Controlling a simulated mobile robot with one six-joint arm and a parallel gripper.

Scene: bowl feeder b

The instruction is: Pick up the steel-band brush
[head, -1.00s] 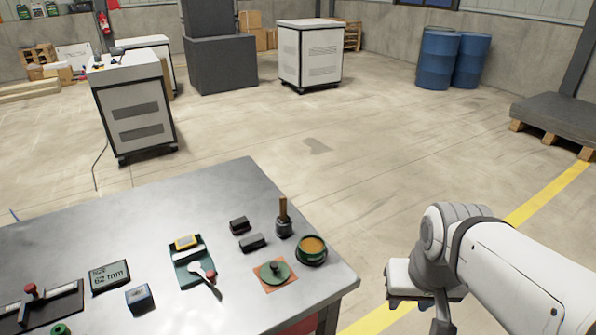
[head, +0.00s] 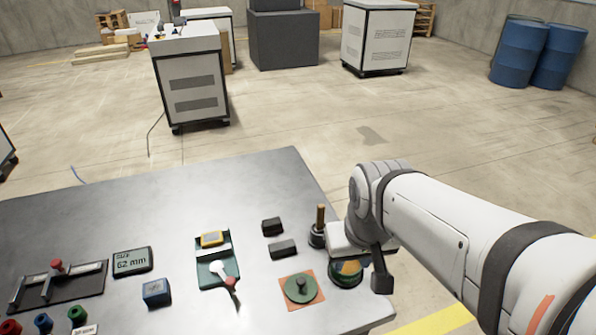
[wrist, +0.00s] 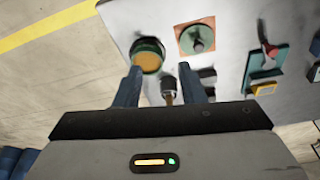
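The steel-band brush (head: 318,235) looks like the upright piece with a wooden handle and a dark, banded base. It stands near the right edge of the metal table, partly beside my arm's end. In the wrist view the brush (wrist: 168,88) shows between the two blue fingers, its handle toward the palm and partly hidden by it. My gripper (wrist: 159,70) is open and empty, its fingers apart on either side of the brush in the picture. I cannot tell any contact. In the head view my wrist largely hides the fingers.
A round green tin with an orange top (head: 346,272) stands close to the brush, partly covered by my arm. A green knobbed disc on an orange square (head: 300,289) and two dark blocks (head: 283,249) lie nearby. The table's back middle (head: 150,205) is clear.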

